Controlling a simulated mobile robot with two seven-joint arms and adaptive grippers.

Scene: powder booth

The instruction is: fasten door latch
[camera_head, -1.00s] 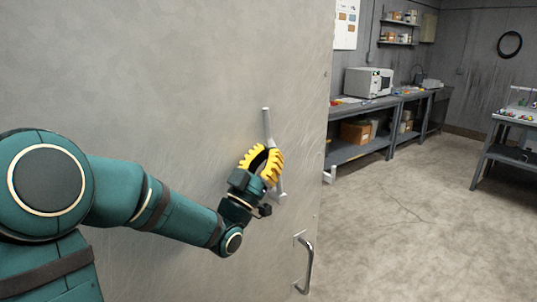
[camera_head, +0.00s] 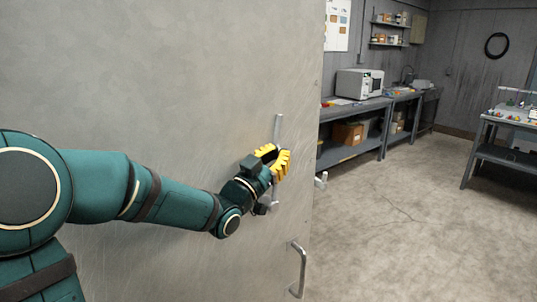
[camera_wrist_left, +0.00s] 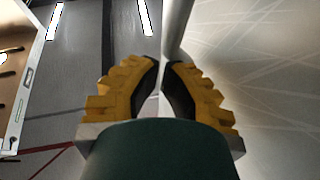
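The door (camera_head: 150,80) is a large grey panel filling the left and middle of the head view. Its latch handle (camera_head: 278,128) is a slim light-grey bar, standing close to upright on the door face near the edge. My left gripper (camera_head: 279,158), with yellow ribbed fingers, is at the middle of this bar. In the left wrist view the fingers (camera_wrist_left: 161,70) are drawn close together with the bar (camera_wrist_left: 176,25) between them, so they look shut on it. The fingers hide the bar's middle. My right gripper is not in view.
A fixed pull handle (camera_head: 299,270) sits lower on the door. A small white bracket (camera_head: 321,180) shows just beyond the door's edge. Workbenches (camera_head: 350,112) with a microwave-like box (camera_head: 359,84) stand behind. The floor (camera_head: 400,215) at the right is clear.

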